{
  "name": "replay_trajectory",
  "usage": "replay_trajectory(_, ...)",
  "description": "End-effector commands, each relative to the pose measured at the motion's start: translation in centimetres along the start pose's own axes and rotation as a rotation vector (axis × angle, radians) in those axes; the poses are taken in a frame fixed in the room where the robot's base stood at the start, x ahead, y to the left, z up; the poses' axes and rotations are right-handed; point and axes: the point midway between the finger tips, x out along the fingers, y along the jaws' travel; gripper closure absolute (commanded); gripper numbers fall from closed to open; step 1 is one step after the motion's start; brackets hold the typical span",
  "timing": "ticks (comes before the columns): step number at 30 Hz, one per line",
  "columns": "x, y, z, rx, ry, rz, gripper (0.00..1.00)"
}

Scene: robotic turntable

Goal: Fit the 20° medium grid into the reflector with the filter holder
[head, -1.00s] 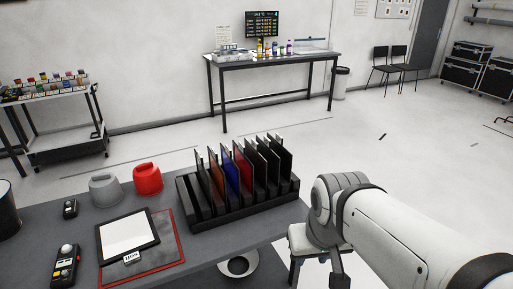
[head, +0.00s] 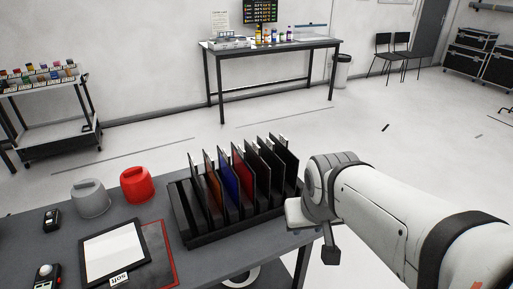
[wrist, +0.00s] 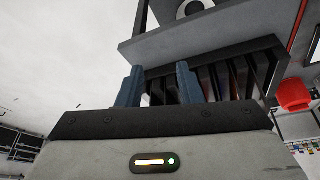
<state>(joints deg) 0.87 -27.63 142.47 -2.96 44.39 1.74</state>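No grid can be picked out for certain, and I read no 20° marking. A black slotted rack (head: 232,228) on the grey table holds several upright plates: orange, blue, red and several black ones; I cannot tell whether any is a grid. A white round part with a dark opening, possibly a reflector, shows below the table edge (head: 243,275) and in the wrist view (wrist: 193,9). No filter holder can be identified. My gripper (wrist: 158,84) is open, its two blue-grey fingers apart with nothing visible held. In the head view my arm hangs right of the rack.
A red pot (head: 137,185) and grey pot (head: 90,199) stand left of the rack. A white-faced panel (head: 115,252) lies on a red-edged mat (head: 163,250). A far bench (head: 270,44) and a left trolley (head: 45,98) stand by the wall. Open floor lies between.

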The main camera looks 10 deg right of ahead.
Motion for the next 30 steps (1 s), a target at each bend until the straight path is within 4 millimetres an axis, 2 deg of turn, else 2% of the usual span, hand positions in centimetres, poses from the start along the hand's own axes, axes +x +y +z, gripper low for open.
replay_trajectory(1,1.7,0.7,-1.4,0.008,0.055,0.022,0.67)
replay_trajectory(3,3.4,1.8,-4.2,0.017,0.165,0.056,0.67)
replay_trajectory(8,6.6,3.9,-11.6,0.009,0.458,0.092,0.67)
replay_trajectory(12,8.5,4.3,-17.1,-0.030,0.709,0.051,0.67)
replay_trajectory(15,9.5,3.8,-20.0,-0.067,0.868,-0.018,0.67)
replay_trajectory(18,10.2,2.9,-21.9,-0.106,0.999,-0.106,0.67)
replay_trajectory(21,10.5,2.1,-22.9,-0.137,1.095,-0.194,0.67)
replay_trajectory(30,10.6,0.6,-24.3,-0.174,1.200,-0.322,0.67)
